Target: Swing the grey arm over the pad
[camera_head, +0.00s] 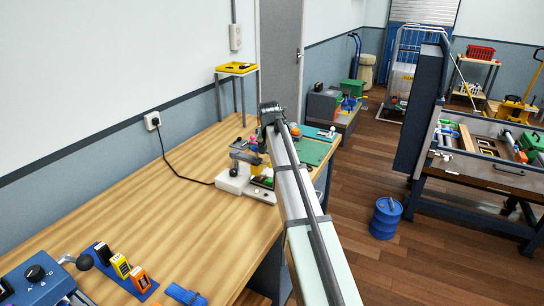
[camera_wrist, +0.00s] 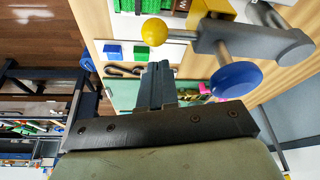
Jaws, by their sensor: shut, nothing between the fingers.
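The grey arm (camera_wrist: 252,42) shows at the upper right of the wrist view. It carries a yellow ball (camera_wrist: 154,32) at its left end, and a blue disc (camera_wrist: 236,80) joins it by a short stem. In the head view its device stands on a white base (camera_head: 232,184) on the bench, partly hidden by my arm. I cannot tell which part is the pad. My gripper (camera_wrist: 160,70) is shut and empty, its tips below the yellow ball in the wrist view and apart from it in the picture. My gripper's end also shows in the head view (camera_head: 270,110).
The wooden bench (camera_head: 150,190) is largely clear on the left. A black cable (camera_head: 180,176) runs to a wall socket. A green mat (camera_head: 316,152) lies near the bench's far end. A blue device (camera_head: 38,282) and coloured blocks (camera_head: 122,266) stand at the front left. A blue drum (camera_head: 385,218) stands on the floor.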

